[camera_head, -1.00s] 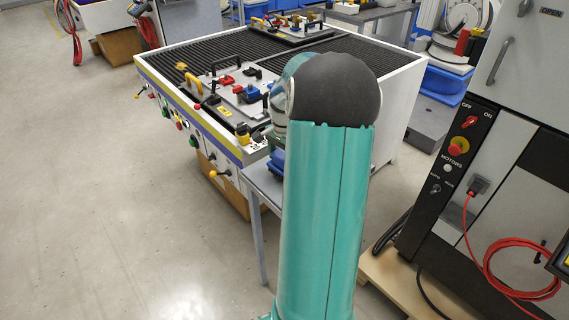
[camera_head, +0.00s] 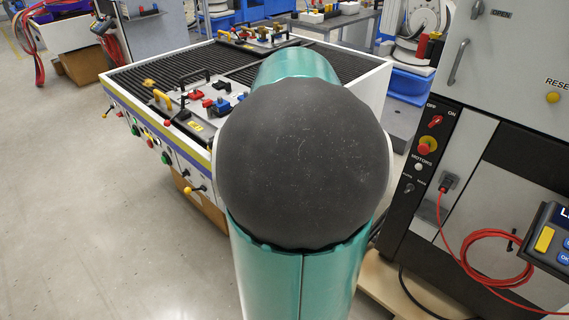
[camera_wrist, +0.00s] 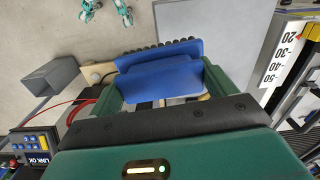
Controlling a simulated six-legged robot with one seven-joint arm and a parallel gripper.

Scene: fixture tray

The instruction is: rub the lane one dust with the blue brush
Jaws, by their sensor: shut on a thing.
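The blue brush (camera_wrist: 160,80) is in the wrist view, crosswise between the green fingers of my gripper (camera_wrist: 161,92). My gripper is shut on it. A row of dark bumps, perhaps bristles, shows along the brush's far edge. In the head view, my arm hides the gripper and brush. The fixture tray (camera_head: 178,112), a grey plate with red, blue and yellow parts and black handles, sits on the ribbed bench; my arm covers its right part. I cannot make out the lane one dust in either view.
The bench (camera_head: 150,77) has coloured knobs along its front. A grey cabinet with a red cable (camera_head: 490,236) stands at right. A second plate (camera_head: 255,38) lies at the bench's back. The wrist view shows a grey bin (camera_wrist: 52,76) and a number scale (camera_wrist: 277,62). Floor at left is clear.

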